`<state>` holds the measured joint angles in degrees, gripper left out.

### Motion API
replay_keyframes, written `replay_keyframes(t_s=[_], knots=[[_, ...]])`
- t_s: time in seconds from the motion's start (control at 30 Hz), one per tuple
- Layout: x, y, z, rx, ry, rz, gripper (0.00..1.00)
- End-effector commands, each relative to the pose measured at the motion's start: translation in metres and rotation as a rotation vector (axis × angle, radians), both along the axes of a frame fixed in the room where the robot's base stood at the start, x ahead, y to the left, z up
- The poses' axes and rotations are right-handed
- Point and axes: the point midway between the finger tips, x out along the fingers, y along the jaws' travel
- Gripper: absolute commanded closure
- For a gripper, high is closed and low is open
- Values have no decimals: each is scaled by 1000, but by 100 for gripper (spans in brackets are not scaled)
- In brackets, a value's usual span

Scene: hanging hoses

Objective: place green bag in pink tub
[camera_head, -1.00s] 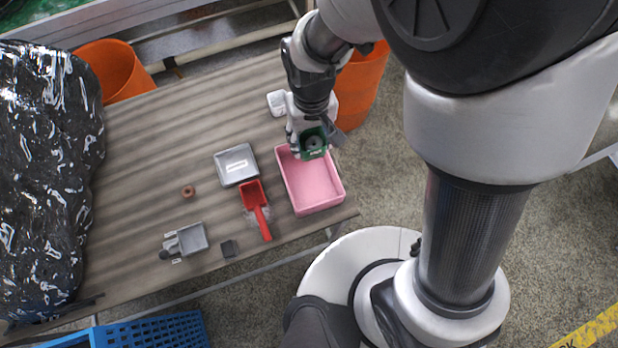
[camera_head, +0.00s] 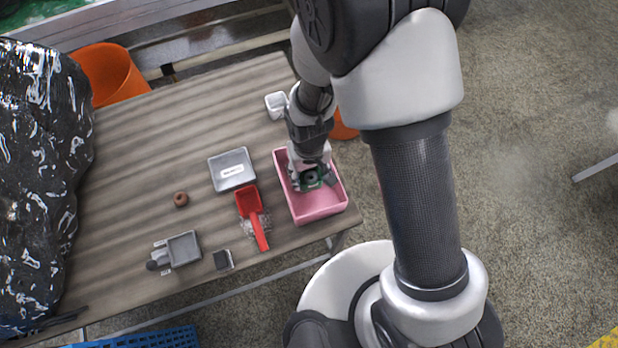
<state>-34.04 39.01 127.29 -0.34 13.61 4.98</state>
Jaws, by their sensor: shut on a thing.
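The pink tub (camera_head: 320,205) stands near the right end of the wooden table. My gripper (camera_head: 308,180) is over the tub, its fingertips low within the tub's outline. It is shut on the green bag (camera_head: 312,176), a small dark green thing mostly hidden by the fingers. I cannot tell whether the bag touches the tub's floor. The arm covers the tub's upper edge.
A red scoop (camera_head: 250,205) lies just left of the tub. A grey tray (camera_head: 232,163), a brown ring (camera_head: 181,199), a grey scoop (camera_head: 183,249) and a small dark block (camera_head: 223,260) lie further left. A white cup (camera_head: 276,103) stands behind.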

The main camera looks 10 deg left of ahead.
Motion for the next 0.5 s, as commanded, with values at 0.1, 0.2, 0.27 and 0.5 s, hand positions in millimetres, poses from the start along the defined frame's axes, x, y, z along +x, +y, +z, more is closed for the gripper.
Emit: replay_keyframes(t_s=[0.1, 0.2, 0.27, 0.5], knots=[[-1, -1, -24, -2, 3, 0, 69], [0, 0, -31, -1, 2, 0, 69], [0, 0, -31, 0, 1, 0, 69], [0, 0, -32, 0, 1, 0, 69]])
